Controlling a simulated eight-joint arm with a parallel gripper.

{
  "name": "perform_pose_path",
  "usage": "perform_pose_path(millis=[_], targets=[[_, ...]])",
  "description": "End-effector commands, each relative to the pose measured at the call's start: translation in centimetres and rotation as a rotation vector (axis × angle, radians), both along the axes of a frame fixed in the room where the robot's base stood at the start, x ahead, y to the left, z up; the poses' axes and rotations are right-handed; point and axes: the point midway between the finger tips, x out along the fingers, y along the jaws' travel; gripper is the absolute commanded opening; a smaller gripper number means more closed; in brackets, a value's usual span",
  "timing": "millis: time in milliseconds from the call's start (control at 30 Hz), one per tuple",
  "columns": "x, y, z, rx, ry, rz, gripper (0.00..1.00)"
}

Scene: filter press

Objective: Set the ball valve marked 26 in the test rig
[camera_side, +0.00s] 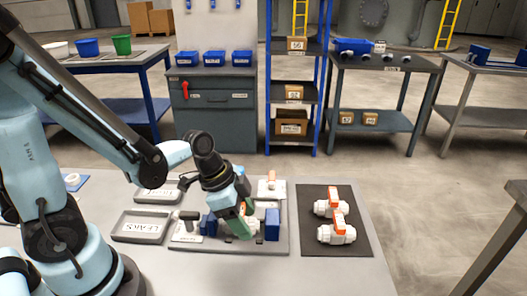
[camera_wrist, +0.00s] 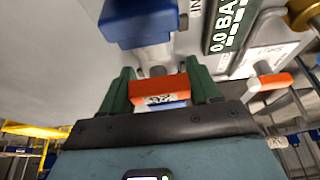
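My gripper (camera_side: 240,222) is low over the test rig (camera_side: 186,238), between its two blue blocks, with a white valve body (camera_side: 254,226) partly hidden behind the fingers. In the wrist view my green fingers (camera_wrist: 160,90) stand at both ends of an orange valve handle (camera_wrist: 158,88) and appear closed on it. The handle has a small label whose digits look like 26 but are hard to read. A blue block (camera_wrist: 138,22) with a grey fitting is beyond it. Two white ball valves with orange handles, a rear one (camera_side: 322,208) and a front one (camera_side: 337,235), lie on a dark mat.
The dark mat (camera_side: 312,188) is right of the rig. A tray marked LEAKS (camera_side: 125,238) and a second tray (camera_side: 148,197) are on the left. Another orange-levered white fitting (camera_side: 271,187) stands behind. A pressure display (camera_wrist: 226,28) reads 0.0 BAR.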

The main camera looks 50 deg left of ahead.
Motion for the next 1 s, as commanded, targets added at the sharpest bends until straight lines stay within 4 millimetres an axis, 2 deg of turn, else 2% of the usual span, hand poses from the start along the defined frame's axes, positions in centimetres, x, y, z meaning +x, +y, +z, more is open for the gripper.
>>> perform_pose_path(millis=[33,167,567,1000], targets=[[0.0,0.0,0.0,0.000,0.000,0.000,0.69],[0.0,0.0,0.0,0.000,0.000,0.000,0.87],[0.0,0.0,0.4,0.000,0.000,0.000,0.87],[-1.0,1.1,3.9,0.001,-0.001,0.000,0.87]])
